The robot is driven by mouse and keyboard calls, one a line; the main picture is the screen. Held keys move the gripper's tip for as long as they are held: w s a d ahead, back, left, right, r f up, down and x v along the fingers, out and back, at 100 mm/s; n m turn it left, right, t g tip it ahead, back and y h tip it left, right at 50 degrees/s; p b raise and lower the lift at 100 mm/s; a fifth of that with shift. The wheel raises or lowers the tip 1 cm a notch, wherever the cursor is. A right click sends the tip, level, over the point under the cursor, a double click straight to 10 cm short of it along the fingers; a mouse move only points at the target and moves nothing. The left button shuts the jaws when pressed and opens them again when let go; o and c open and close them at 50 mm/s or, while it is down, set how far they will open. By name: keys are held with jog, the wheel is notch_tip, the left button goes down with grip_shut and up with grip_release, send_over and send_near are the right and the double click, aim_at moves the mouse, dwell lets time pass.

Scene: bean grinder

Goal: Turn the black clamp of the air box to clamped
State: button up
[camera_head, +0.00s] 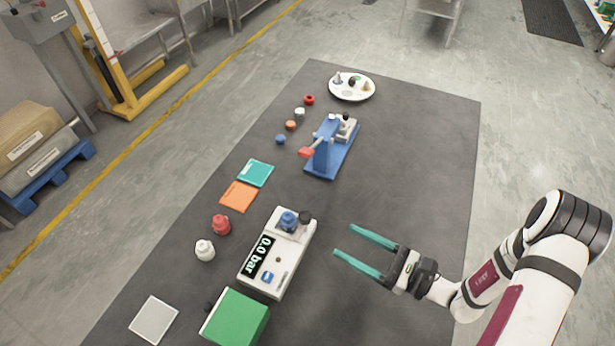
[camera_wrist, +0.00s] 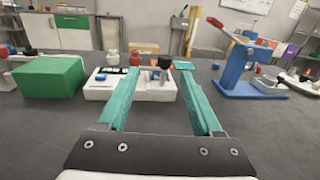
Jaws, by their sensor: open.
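The air box (camera_head: 283,260) is a white box with a "0.0 bar" display, a blue knob (camera_head: 288,221) and a small blue switch (camera_head: 267,277). Its black clamp (camera_head: 305,217) stands at the far right corner. In the wrist view the black clamp (camera_wrist: 164,62) shows between my fingers, upright above the air box (camera_wrist: 155,92). My gripper (camera_head: 343,240) is open and empty, with teal fingers pointing at the box from its right side. The fingertips are apart from the clamp. The wrist view shows the fingers (camera_wrist: 158,76) spread, partly covering the box.
A green block (camera_head: 236,318) stands close to the near end of the air box. A blue press with a red handle (camera_head: 325,155) stands farther back. Red (camera_head: 221,225) and white (camera_head: 204,250) bottles stand left of the box.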

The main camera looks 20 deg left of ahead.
aim_at(300, 214)
jog(key=shift+w+a+f+m+t, duration=0.2)
jog(key=shift+f+m+t, duration=0.1)
jog(key=shift+f, duration=0.15)
jog(key=shift+w+a+f+m+t, duration=0.2)
jog(key=shift+f+m, duration=0.1)
jog(key=shift+f, duration=0.1)
jog(key=w+a, duration=0.1)
jog(key=a, duration=0.3)
jog(key=w+a, duration=0.1)
jog(key=a, duration=0.9)
jog(key=shift+w+a, duration=0.25)
jog(key=shift+w, duration=0.15)
grip_shut()
